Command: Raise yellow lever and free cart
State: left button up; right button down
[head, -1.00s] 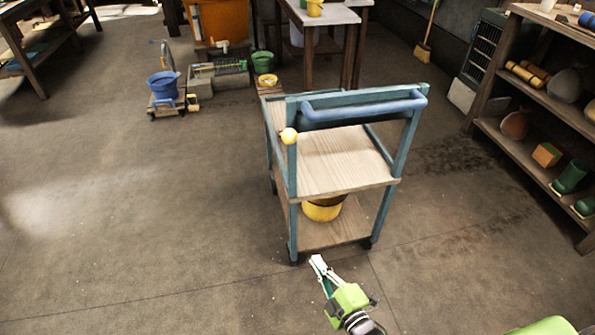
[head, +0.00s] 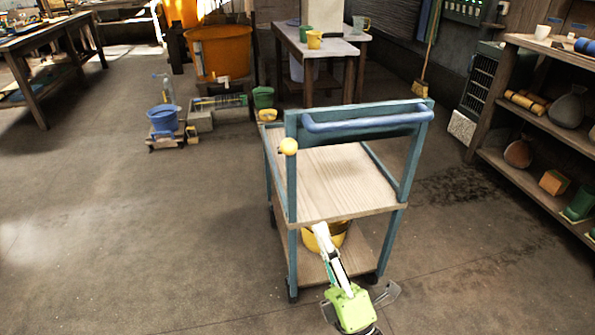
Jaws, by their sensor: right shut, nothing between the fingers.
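The cart (head: 335,185) stands in the middle of the head view, with a teal frame, two wooden shelves and a blue push handle (head: 365,117) on top. My right gripper (head: 319,230) is shut and empty. Its white fingers point up, just below the upper shelf's near edge in the picture, overlapping a yellow bucket (head: 339,234) on the lower shelf. I cannot tell if it touches the cart. My left gripper is out of view.
A table (head: 330,46) and an orange tub (head: 219,52) stand behind the cart. A blue bucket (head: 163,118) on a small trolley is at the back left. Shelving (head: 525,120) lines the right. The floor left of the cart is clear.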

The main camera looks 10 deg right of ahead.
send_near(285, 148)
jog(key=w+r, duration=0.2)
jog(key=w, duration=0.2)
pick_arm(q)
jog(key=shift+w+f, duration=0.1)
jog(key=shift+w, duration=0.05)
pick_arm(e)
jog(key=shift+w+r, duration=0.4)
jog(key=shift+w, duration=0.15)
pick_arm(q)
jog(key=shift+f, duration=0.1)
pick_arm(e)
jog(key=shift+w+r, duration=0.1)
